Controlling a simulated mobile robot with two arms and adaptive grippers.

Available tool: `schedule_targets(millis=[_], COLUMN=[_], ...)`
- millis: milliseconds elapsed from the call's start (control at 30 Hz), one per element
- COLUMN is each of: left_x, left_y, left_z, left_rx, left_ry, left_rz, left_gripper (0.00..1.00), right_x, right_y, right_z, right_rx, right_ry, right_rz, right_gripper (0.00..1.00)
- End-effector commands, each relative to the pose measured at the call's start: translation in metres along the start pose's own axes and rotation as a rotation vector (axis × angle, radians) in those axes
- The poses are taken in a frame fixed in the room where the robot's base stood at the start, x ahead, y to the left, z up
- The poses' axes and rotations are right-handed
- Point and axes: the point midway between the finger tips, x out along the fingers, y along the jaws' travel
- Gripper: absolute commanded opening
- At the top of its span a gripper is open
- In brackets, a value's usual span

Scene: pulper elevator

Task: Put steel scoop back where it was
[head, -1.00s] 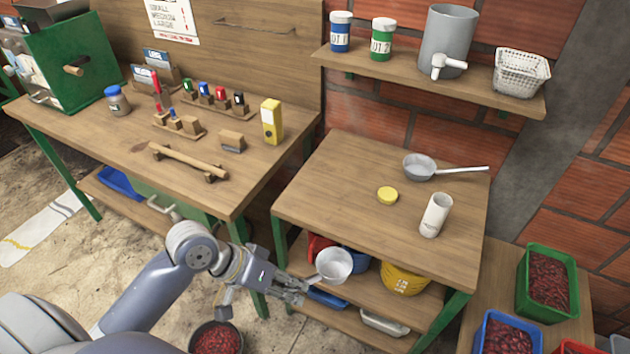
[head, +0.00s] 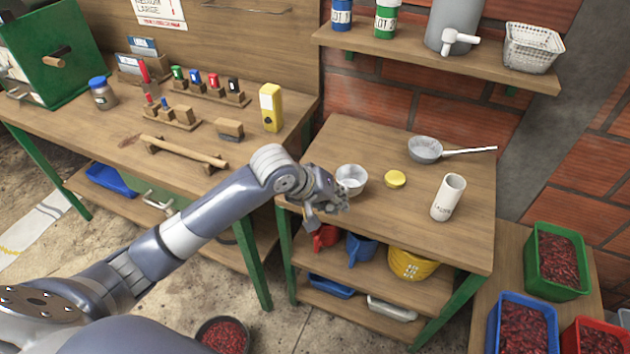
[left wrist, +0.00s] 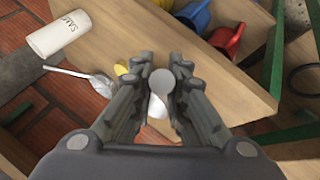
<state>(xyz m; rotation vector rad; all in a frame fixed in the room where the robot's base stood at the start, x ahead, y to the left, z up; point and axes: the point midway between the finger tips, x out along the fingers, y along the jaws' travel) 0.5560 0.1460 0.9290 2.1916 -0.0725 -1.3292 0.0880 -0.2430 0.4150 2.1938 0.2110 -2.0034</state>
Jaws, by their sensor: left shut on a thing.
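My right gripper is not in view.
Coloured jugs (head: 361,248) sit on the shelf below. Bean crates (head: 555,262) stand at right. The table's front middle is clear.

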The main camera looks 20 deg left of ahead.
Motion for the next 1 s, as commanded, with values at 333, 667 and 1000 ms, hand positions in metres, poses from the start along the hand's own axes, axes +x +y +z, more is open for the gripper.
schedule_targets(millis=[333, 667, 1000], left_x=[0.008, 0.023, 0.04], left_y=[-0.05, -0.069, -0.079], left_z=[-0.074, -0.083, -0.076], left_rx=[-0.001, 0.0, 0.003], left_ry=[0.002, -0.003, 0.002], left_rz=[0.0, 0.002, 0.003], left_gripper=[0.0, 0.0, 0.0], right_x=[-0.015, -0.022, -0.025], right_y=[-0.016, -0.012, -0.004], right_z=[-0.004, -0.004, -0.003], right_rx=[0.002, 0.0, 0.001], right_ry=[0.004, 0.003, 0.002], right_rz=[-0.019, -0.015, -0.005], right_gripper=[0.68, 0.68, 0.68])
